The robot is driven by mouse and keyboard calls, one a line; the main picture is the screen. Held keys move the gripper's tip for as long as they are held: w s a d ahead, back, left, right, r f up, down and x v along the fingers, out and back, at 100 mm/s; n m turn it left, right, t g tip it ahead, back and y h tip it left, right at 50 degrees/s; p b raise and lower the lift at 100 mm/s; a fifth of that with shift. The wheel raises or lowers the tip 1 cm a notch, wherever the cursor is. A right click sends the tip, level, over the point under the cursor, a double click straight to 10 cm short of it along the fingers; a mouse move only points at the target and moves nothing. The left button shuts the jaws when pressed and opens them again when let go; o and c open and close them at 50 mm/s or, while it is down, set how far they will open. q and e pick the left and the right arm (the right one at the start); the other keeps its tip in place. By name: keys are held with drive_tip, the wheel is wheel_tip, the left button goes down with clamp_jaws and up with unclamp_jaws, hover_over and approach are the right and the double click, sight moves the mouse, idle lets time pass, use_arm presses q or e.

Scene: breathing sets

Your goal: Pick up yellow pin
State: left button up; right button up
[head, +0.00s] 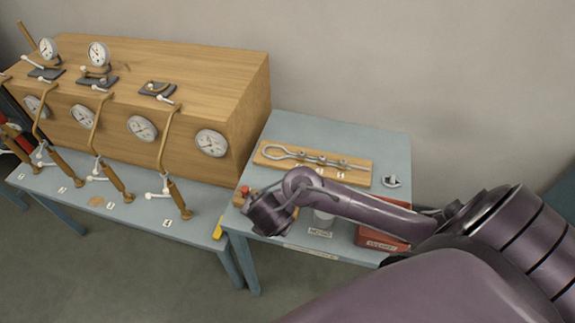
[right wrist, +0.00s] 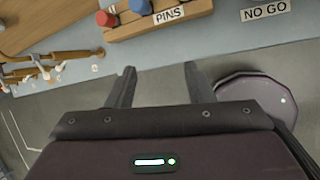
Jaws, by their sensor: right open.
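No yellow pin can be made out for sure. In the right wrist view, a wooden pin rack (right wrist: 165,18) labelled PINS holds a red pin (right wrist: 106,18) and a blue pin (right wrist: 140,6); the rest of the rack is cut off at the top. In the head view the red pin (head: 245,190) shows beside my right wrist, which hides most of the rack. My left gripper is not in view.
The small blue table (head: 335,130) carries a wooden board with a metal rod (head: 320,160), a metal fitting (head: 391,181) and a red box (head: 375,237). A wooden cabinet with gauges (head: 190,95) stands to the left. A NO GO label (right wrist: 267,11) is right of the rack.

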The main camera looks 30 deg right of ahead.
drive_tip(key=d+f+n, duration=0.1)
drive_tip(key=d, duration=0.1)
drive_tip(key=w+d+f+n+h+b, duration=0.1)
drive_tip(key=d+n, duration=0.1)
drive_tip(key=d, duration=0.1)
drive_tip(key=w+d+f+n+b, duration=0.1)
drive_tip(key=d, duration=0.2)
drive_tip(key=shift+d+n+g+h, duration=0.2)
drive_tip(key=shift+n+g+h, duration=0.1)
drive_tip(key=shift+h, duration=0.1)
drive_tip(key=b+x, duration=0.1)
drive_tip(key=x, duration=0.1)
drive_tip(key=w+b+x, duration=0.1)
drive_tip(key=x, duration=0.2)
drive_tip(key=shift+b, duration=0.35)
clamp_jaws()
